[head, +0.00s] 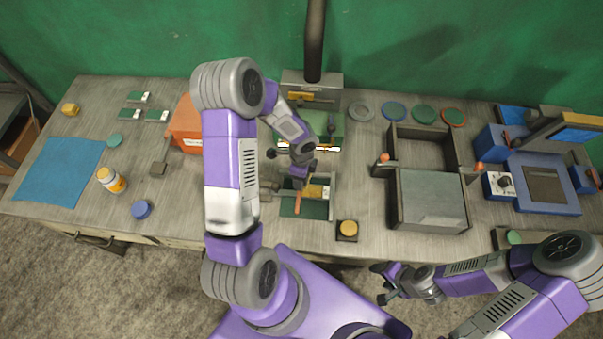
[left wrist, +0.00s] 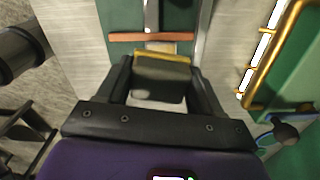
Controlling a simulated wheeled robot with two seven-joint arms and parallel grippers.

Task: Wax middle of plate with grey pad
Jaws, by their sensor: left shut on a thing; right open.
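My left gripper (head: 300,180) is over the workbench in the middle of the head view. In the left wrist view its fingers (left wrist: 165,85) are shut on a dark grey pad (left wrist: 158,82) with a yellow edge at its far side. The held pad is mostly hidden by the gripper in the head view. A green plate (head: 304,209) lies under and in front of this gripper, with a red-brown bar across it (left wrist: 140,37). I cannot tell whether the pad touches the plate. My right gripper (head: 384,284) is open and empty, off the bench's front edge.
A vertical dark column (head: 315,40) stands behind the plate. A grey box frame (head: 433,200) with orange-knobbed levers and a blue machine (head: 543,185) stand right. A yellow-topped dark block (head: 347,229) is near the front edge. A blue cloth (head: 60,172) and bottle (head: 110,179) lie left.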

